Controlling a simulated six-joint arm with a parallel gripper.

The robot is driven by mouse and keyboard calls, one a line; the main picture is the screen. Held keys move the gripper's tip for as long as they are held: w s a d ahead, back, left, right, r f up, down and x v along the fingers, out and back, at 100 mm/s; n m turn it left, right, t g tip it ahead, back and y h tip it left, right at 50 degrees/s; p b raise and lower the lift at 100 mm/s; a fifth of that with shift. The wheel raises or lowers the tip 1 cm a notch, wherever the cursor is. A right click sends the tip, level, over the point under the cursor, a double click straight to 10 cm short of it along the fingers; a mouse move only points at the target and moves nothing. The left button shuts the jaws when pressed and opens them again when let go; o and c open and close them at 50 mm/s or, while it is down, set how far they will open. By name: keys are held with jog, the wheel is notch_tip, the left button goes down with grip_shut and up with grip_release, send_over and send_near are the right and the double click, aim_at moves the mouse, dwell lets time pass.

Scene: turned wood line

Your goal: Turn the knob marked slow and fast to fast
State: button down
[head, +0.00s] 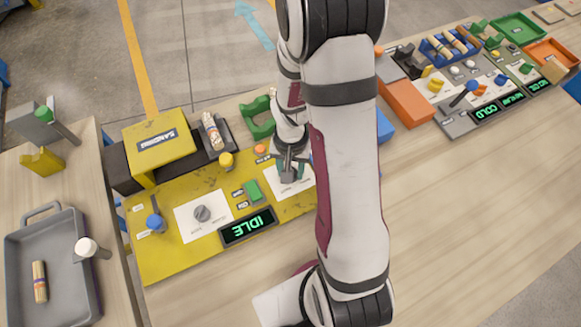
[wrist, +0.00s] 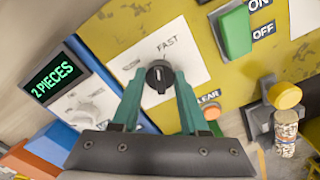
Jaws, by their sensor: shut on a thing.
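The dark round knob (wrist: 158,77) sits on a white card (wrist: 188,65) with FAST printed above it in the wrist view. In the head view my gripper (head: 291,170) is over the right white card of the yellow panel (head: 170,262), and hides the knob there.
Another grey knob (head: 202,213) is on the panel's left card. A green switch (wrist: 235,32) marked ON and OFF and an orange button (wrist: 211,112) are near my fingers. The IDLE display (head: 247,226) is at the panel's front.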

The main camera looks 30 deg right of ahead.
jog(key=shift+m, duration=2.1)
jog(key=shift+s, duration=0.1)
jog(key=shift+c, duration=2.1)
grip_release()
notch_tip(320, 180, up, 16)
jog(key=shift+f, duration=0.1)
